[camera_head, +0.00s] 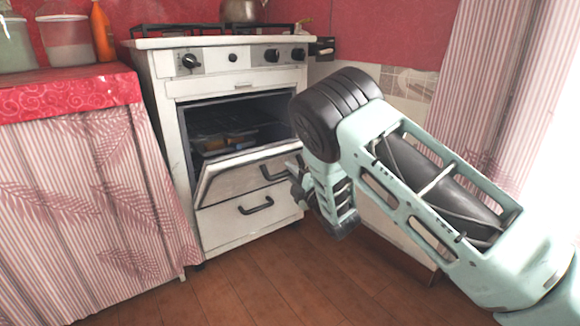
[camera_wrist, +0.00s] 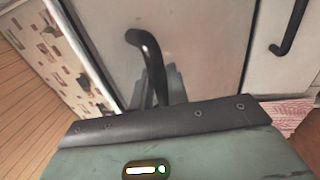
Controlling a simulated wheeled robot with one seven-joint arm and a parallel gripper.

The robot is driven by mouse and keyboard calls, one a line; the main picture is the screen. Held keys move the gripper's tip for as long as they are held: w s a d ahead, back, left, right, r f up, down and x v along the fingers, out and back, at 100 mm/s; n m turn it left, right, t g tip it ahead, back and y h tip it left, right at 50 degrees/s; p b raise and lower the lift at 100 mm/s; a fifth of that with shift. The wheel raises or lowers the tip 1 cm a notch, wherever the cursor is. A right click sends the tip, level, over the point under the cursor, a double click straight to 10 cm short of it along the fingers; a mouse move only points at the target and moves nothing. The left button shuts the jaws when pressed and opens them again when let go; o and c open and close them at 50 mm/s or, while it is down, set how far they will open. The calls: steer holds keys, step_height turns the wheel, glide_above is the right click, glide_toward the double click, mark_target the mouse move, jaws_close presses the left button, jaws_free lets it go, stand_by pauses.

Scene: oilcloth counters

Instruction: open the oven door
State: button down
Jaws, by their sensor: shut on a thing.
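The white oven (camera_head: 184,110) stands at the back centre in the head view. Its door (camera_head: 240,172) is partly open, tilted outward from its lower edge, and the dark inside with racks shows above it. My gripper (camera_head: 298,178) is at the right part of the door, shut on the handle.
A drawer (camera_head: 240,218) with a black handle (camera_head: 256,205) sits below the door. A curtained counter (camera_head: 85,190) with a red top stands close on the left. A pot (camera_head: 242,11) sits on the stove top. The wooden floor (camera_head: 250,285) in front is clear.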

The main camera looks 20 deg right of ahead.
steer(key=shift+s+d+f, duration=0.15)
steer(key=shift+s+f, duration=0.25)
steer(key=shift+f, duration=0.4)
